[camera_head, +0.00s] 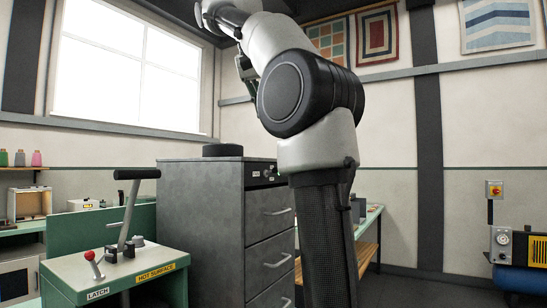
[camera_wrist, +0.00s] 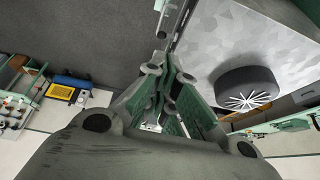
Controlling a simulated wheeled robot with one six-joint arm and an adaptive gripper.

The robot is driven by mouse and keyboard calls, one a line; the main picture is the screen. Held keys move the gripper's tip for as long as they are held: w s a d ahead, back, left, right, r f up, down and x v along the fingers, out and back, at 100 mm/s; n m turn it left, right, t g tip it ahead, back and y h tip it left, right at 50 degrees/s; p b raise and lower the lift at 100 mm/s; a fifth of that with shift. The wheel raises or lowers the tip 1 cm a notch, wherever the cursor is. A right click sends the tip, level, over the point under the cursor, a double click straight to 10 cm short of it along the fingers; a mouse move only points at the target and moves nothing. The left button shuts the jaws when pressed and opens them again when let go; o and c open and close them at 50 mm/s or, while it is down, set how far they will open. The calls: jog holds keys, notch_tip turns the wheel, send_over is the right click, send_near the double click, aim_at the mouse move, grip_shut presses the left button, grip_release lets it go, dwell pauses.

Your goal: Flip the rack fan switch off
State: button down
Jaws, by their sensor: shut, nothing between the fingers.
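A grey cabinet (camera_head: 203,225) stands left of my arm in the head view. A small dark panel (camera_head: 262,172) with little controls and pale labels is at the top of its drawer face, partly beside my arm. The controls are too small to tell which is the fan switch or how it is set. A black round unit (camera_head: 222,150) sits on the cabinet top; in the wrist view it shows white spokes like a fan (camera_wrist: 248,88). My gripper (camera_head: 248,72) is raised well above the cabinet, partly behind my arm. In the wrist view it is shut and empty (camera_wrist: 166,85).
A green console (camera_head: 120,268) with a lever (camera_head: 129,212), a red-knobbed stick (camera_head: 93,262) and a "HOT SURFACE" label stands at front left. A blue compressor (camera_head: 522,278) stands at far right. Open floor lies right of my arm.

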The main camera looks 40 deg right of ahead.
aim_at(272, 171)
jog(key=x, duration=1.4)
jog(key=shift+s+d+f+m+t+y, duration=0.1)
jog(key=shift+s+f+m+t+y, duration=0.3)
jog(key=shift+t, duration=0.5)
jog(key=t, duration=0.1)
jog(key=f+t, duration=0.1)
jog(key=s+t+y, duration=0.1)
jog(key=t, duration=0.1)
jog(key=shift+s+d+f+m, duration=0.15)
jog(key=shift+d+f+m, duration=0.1)
jog(key=shift+f+m, duration=0.15)
jog(key=shift+r, duration=0.15)
jog(key=shift+r, duration=0.7)
